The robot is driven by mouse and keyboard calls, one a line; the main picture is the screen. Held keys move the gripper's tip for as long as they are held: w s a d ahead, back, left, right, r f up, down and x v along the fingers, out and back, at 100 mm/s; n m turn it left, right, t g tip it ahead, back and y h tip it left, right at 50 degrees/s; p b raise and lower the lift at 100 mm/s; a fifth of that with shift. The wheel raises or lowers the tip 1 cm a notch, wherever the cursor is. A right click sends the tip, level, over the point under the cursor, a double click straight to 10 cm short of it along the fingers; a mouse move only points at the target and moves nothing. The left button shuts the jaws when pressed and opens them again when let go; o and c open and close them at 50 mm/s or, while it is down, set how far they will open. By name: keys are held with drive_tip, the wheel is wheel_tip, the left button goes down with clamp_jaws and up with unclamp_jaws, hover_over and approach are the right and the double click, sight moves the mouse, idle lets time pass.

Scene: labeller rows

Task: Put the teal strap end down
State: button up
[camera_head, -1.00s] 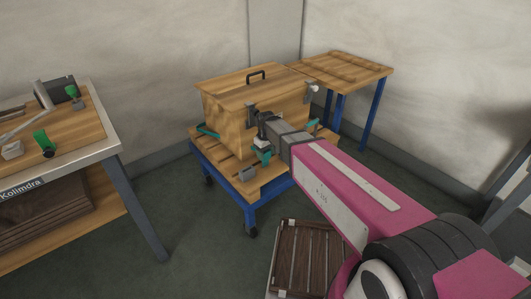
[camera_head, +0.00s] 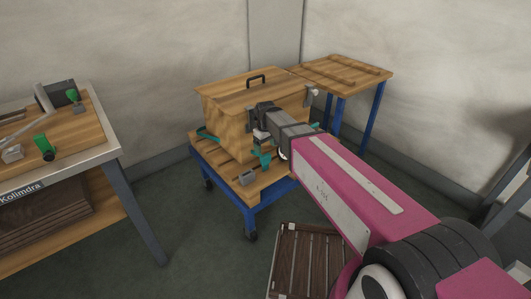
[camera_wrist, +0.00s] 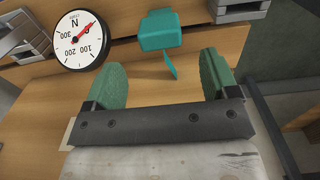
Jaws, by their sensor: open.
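The teal strap end shows in the wrist view as a teal block (camera_wrist: 160,32) with a thin flap below it, against wood. In the head view a teal piece (camera_head: 262,159) shows low at the front of the wooden box (camera_head: 228,120); I cannot tell there strap from finger pads. My gripper (camera_wrist: 164,80) is open, its two green pads wide apart with nothing between them. The teal block lies beyond the fingertips, apart from both pads. In the head view my gripper is at the box's front, partly hiding it.
The box stands on a blue-framed cart (camera_head: 262,197). A round dial (camera_wrist: 81,40) marked N and grey blocks (camera_wrist: 238,8) are close to the fingers. A wooden side table (camera_head: 345,72) stands behind, a workbench (camera_head: 100,150) at left, a slatted crate (camera_head: 300,255) in front. Floor between bench and cart is clear.

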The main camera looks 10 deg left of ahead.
drive_tip(key=shift+r, duration=0.8)
drive_tip(key=s+d+f+m, duration=0.1)
drive_tip(key=s+d+m, duration=0.2)
drive_tip(key=d, duration=0.9)
drive_tip(key=s+d+f+m, duration=0.2)
drive_tip(key=s+d+m, duration=0.1)
drive_tip(key=d, duration=0.9)
drive_tip(key=s+d+f+m, duration=0.2)
drive_tip(key=s+d+m, duration=0.2)
drive_tip(key=d, duration=0.8)
drive_tip(key=shift+s+f, duration=0.2)
drive_tip(key=shift+s, duration=0.35)
